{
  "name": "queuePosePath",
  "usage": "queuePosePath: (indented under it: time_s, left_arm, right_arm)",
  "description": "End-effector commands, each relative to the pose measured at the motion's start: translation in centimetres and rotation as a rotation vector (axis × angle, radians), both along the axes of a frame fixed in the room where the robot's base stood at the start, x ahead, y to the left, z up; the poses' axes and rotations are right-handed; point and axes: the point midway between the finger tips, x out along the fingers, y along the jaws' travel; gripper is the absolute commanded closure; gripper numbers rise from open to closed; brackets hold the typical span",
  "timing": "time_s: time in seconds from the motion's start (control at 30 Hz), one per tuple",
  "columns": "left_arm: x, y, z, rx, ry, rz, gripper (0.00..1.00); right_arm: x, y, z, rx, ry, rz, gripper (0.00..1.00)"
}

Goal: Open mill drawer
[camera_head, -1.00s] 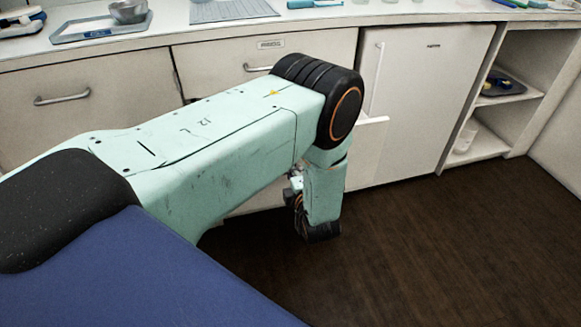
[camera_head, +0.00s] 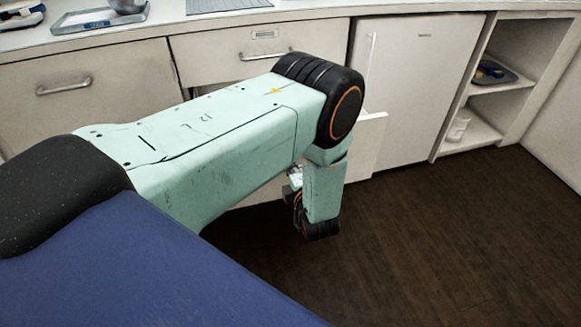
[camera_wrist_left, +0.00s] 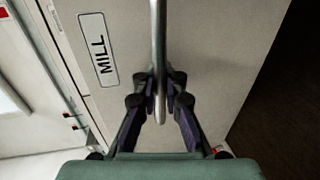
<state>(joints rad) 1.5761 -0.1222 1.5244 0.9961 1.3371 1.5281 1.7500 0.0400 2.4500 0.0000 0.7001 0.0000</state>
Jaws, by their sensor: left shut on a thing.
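The mill drawer's front (camera_wrist_left: 225,60) fills much of the left wrist view, with a "MILL" label (camera_wrist_left: 99,49) left of the handle. A metal bar handle (camera_wrist_left: 158,35) runs down between my left gripper's fingers. My left gripper (camera_wrist_left: 161,78) is shut on this handle near its end. The drawer front stands out from the cabinet. In the head view, my left arm hides most of the drawer; a white part of its front (camera_head: 371,145) shows right of the arm. My left gripper (camera_head: 295,192) is partly hidden there behind my wrist. My right gripper is not in view.
Closed drawers with handles (camera_head: 65,86) line the cabinet at left and centre. A white fridge-like door (camera_head: 420,80) and open shelves (camera_head: 500,85) stand to the right. A counter (camera_head: 165,22) runs above. The dark floor (camera_head: 440,240) is clear at right.

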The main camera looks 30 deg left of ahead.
Motion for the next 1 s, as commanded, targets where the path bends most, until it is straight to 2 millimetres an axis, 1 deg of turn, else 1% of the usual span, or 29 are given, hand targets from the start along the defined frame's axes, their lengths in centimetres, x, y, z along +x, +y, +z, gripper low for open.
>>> queuePosePath:
  time_s: [0.03,0.17,0.2,0.47,0.77,0.87,1.0]
  left_arm:
    - [0.2,0.0,0.3,0.004,-0.01,0.001,1.0]
    - [0.2,0.0,0.3,0.003,-0.009,0.001,1.0]
    - [0.2,0.0,0.3,0.003,-0.009,0.001,0.9]
    - [0.0,-0.2,0.2,0.002,-0.004,-0.001,0.68]
    - [-0.2,-0.3,0.1,0.001,-0.001,-0.001,0.67]
    - [-0.6,-1.0,0.2,-0.001,-0.001,-0.004,0.67]
    - [-2.0,-2.6,0.7,0.002,0.001,-0.006,0.67]
  right_arm:
    - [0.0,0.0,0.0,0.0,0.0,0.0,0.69]
    - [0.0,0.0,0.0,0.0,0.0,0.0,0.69]
    - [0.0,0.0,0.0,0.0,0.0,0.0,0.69]
    - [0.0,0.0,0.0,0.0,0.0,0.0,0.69]
    - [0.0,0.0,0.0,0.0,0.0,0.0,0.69]
    - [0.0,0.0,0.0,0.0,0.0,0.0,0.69]
    - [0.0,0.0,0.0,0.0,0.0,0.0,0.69]
